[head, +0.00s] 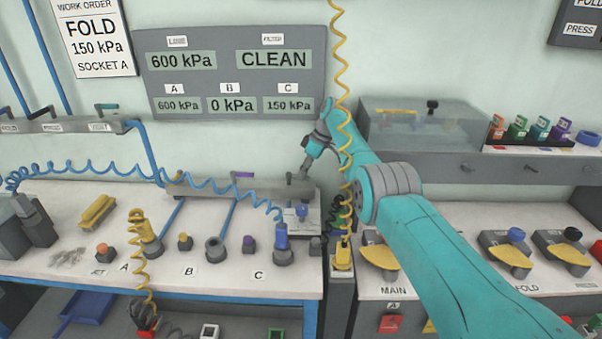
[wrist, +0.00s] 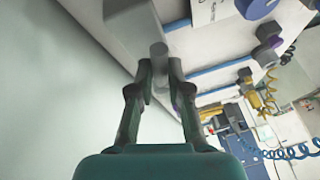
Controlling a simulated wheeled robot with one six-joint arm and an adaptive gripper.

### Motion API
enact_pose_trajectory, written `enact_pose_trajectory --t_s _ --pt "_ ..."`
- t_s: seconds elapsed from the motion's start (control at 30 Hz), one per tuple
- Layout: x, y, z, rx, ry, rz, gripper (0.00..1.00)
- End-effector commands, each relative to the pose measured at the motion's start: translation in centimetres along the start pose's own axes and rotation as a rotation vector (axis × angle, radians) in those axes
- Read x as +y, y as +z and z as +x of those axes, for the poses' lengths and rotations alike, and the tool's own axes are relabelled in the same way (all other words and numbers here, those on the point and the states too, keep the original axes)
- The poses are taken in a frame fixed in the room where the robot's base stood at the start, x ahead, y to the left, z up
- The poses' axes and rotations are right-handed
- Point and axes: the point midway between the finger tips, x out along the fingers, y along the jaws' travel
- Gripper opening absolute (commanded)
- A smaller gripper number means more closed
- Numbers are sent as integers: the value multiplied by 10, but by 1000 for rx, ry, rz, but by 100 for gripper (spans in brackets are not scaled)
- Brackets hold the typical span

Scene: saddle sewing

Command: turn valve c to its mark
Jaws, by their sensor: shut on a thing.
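A grey manifold bar (head: 222,191) with small valve levers runs along the back of the left bench. Valve c appears to be at its right end, where my gripper (head: 304,172) reaches down and largely hides it. In the wrist view, my gripper (wrist: 159,68) is shut on a grey rounded handle (wrist: 158,49), with one finger on each side. The valve's mark cannot be made out. The wall display (head: 238,77) reads 600 kPa for A, 0 kPa for B and 150 kPa for C.
A purple lever (head: 242,175) stands mid-bar. A blue coiled hose (head: 240,191) crosses in front of the bar to a blue plug (head: 281,231) near label C. A yellow coiled hose (head: 340,60) hangs beside my arm. A clear-lidded box (head: 415,125) is to the right.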

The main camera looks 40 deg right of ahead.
Motion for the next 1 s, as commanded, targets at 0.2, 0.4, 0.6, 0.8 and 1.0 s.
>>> enact_pose_trajectory --t_s 0.2,0.4,0.6,0.8,1.0 --pt "0 -1 0 2 2 0 27" --pt "0 -1 0 1 1 0 42" --pt "0 -2 -2 1 1 0 42" --pt "-4 -10 -21 2 3 -1 42" --pt "-11 -24 -56 2 3 -1 42"
